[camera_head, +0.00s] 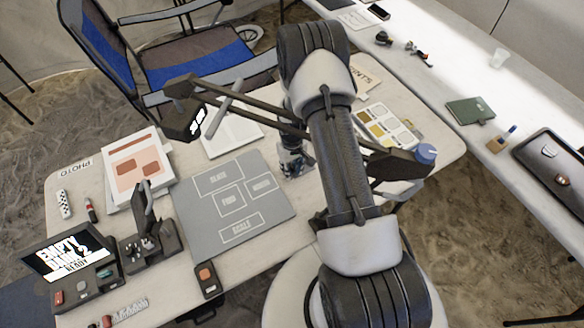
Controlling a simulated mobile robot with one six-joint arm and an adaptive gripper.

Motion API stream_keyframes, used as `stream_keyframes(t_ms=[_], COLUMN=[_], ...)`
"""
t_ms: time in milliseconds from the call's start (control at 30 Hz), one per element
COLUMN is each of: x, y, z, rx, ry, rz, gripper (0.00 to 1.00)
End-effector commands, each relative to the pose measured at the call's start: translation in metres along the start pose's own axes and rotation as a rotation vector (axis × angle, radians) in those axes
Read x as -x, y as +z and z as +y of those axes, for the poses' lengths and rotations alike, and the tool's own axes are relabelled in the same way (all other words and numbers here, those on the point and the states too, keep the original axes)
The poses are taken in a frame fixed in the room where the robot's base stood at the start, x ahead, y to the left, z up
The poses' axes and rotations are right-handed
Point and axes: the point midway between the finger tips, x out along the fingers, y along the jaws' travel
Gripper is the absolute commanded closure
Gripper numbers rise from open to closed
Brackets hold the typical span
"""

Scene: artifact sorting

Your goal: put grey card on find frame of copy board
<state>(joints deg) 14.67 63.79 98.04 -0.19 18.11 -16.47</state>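The grey copy board (270,215) lies flat on the near table, with outlined frames labelled SLATE, FIND and SCALE and one more on the right. My gripper (292,168) points down just past the board's upper right edge, partly hidden by my arm. Its fingers are small and dark, and I cannot tell whether they are open or hold anything. I cannot pick out the grey card for sure; a chart with yellow and grey patches (388,127) lies at the right of the table.
A dark lamp (186,118) on long bars overhangs the board. A small screen (68,253), a dark stand (150,240) and an orange-button device (206,279) line the left and front. Printed sheets (137,167) lie upper left. A blue chair (195,62) stands behind.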

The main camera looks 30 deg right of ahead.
Motion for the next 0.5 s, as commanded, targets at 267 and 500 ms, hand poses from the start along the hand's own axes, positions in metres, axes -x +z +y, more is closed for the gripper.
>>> stream_keyframes(t_ms=[267, 500], x=[0.043, 0.094], y=[-0.001, -0.001], z=[0.0, 0.0], rx=[0.0, 0.0], ry=[0.001, 0.001], rz=[0.002, 0.001], gripper=[0.72, 0.72])
